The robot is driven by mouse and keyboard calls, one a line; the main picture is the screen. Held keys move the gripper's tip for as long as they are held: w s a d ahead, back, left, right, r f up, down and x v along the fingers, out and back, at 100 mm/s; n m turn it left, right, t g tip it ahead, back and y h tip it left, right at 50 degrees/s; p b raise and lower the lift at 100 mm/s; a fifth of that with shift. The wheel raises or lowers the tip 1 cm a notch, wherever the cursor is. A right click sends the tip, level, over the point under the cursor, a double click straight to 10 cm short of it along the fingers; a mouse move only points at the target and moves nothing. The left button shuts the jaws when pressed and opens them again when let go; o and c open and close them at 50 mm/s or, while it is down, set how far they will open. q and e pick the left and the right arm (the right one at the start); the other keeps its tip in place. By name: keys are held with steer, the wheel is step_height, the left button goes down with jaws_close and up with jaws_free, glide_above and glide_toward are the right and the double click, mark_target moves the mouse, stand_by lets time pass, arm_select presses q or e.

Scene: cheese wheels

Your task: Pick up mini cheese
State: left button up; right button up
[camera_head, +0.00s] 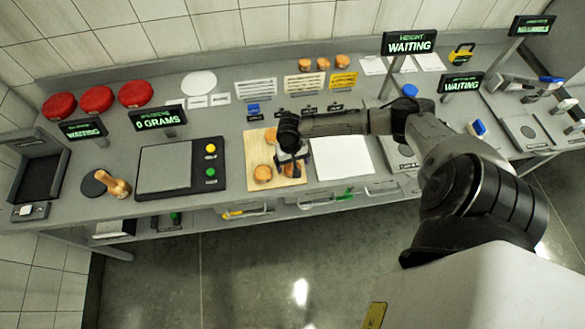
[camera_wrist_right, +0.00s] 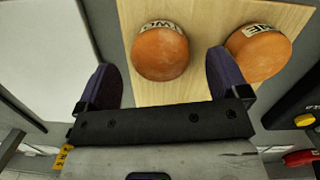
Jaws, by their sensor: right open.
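Small round orange mini cheeses lie on a wooden board. In the wrist view, one mini cheese (camera_wrist_right: 160,52) with a pale lettered label lies ahead of the gap between my right gripper's fingers. A second mini cheese (camera_wrist_right: 258,54), also labelled, lies just beyond the finger on the right. The board (camera_wrist_right: 195,92) is under both. In the head view, my right gripper (camera_head: 292,161) is over the board (camera_head: 253,143) and partly hides the cheeses. One mini cheese (camera_head: 262,173) shows at its left. My right gripper is open and empty. My left gripper is out of view.
A scale (camera_head: 166,167) reading 0 grams, with yellow and green buttons, stands left of the board. A wooden-handled stamp (camera_head: 116,186) is farther left. A white sheet (camera_head: 341,158) lies right of the board. Red wheels (camera_head: 97,99) and small orange cheeses (camera_head: 323,63) sit at the back.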

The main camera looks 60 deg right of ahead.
mark_target(292, 166)
steer(key=shift+s+a+f, duration=0.1)
steer(key=shift+f, duration=0.7)
steer(key=shift+s+a+f, duration=0.1)
steer(key=shift+f, duration=0.65)
steer(key=c, duration=1)
